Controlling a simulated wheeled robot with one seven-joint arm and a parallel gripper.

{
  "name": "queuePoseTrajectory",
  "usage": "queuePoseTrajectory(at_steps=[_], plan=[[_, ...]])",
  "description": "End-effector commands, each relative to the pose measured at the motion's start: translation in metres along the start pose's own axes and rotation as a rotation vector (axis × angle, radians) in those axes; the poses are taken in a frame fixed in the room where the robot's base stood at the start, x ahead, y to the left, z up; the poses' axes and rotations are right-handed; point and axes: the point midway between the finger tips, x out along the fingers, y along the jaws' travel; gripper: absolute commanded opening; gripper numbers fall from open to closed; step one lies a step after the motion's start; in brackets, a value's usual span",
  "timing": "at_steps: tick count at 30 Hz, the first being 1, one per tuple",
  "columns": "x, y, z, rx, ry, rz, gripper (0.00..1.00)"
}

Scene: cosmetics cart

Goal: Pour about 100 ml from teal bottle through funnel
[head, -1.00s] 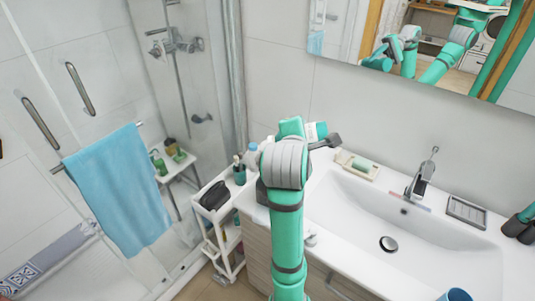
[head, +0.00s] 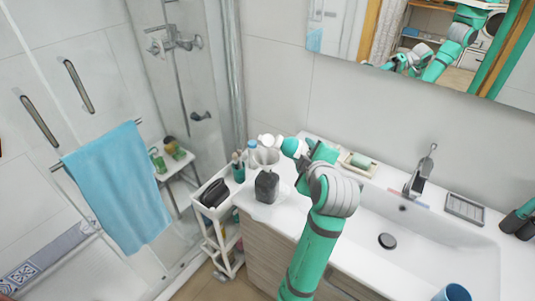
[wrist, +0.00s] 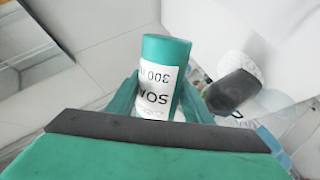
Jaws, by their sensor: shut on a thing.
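My gripper (head: 308,158) is shut on the teal bottle (head: 291,147) and holds it in the air above the counter's left end. The bottle is tipped far over, its white end pointing left and close above a pale funnel (head: 266,157). The funnel appears to sit in the top of a dark grey bottle (head: 267,187) on the counter. In the wrist view the teal bottle (wrist: 165,50) shows a white label with upside-down text between my fingers. The dark bottle (wrist: 232,92) and pale funnel (wrist: 240,66) show to its right. I cannot see any liquid stream.
A white cart (head: 212,222) with a black pouch (head: 214,193) and small bottles stands left of the counter. The sink (head: 420,230), faucet (head: 420,178) and soap dish (head: 357,168) are to the right. A blue cup (head: 455,293) is at the front right. A mirror hangs above.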

Motion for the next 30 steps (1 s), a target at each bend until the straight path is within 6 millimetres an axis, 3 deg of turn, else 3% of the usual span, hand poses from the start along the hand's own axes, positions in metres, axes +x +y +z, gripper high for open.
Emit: queuePoseTrajectory(at_steps=[8, 17, 25, 30], plan=[[0.003, -0.005, 0.001, 0.073, 0.034, 0.002, 0.14], [0.004, -0.009, -0.010, 0.310, 0.153, 0.001, 0.14], [-0.009, 0.018, -0.028, 0.433, 0.214, 0.005, 0.14], [-0.003, 0.005, -0.015, 0.601, 0.292, -0.001, 0.14]])
